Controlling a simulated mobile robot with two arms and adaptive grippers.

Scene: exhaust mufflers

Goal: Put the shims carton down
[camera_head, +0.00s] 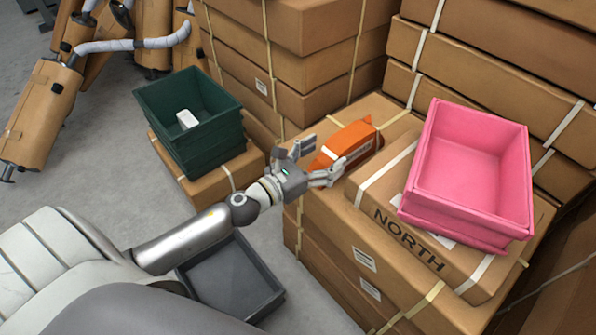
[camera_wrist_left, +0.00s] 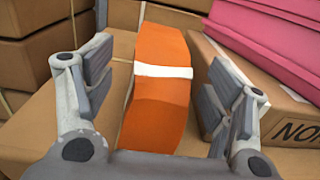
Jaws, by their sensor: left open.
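The orange carton with a white band (camera_head: 358,136), which I take to be the shims carton, lies on top of a stack of brown boxes (camera_head: 318,203). My left gripper (camera_head: 322,160) is open at its near end. In the left wrist view the orange carton (camera_wrist_left: 157,110) lies between the two spread fingers, with visible gaps on both sides. Its lower end is hidden by the gripper's palm. My right gripper is not in view.
A box marked NORTH (camera_head: 385,192) with a pink bin (camera_head: 480,205) on it stands close to the carton's right. A green bin (camera_head: 185,135) holding a small white item stands left. A grey tray (camera_head: 235,280) lies low down. Tall box stacks (camera_head: 300,60) stand behind.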

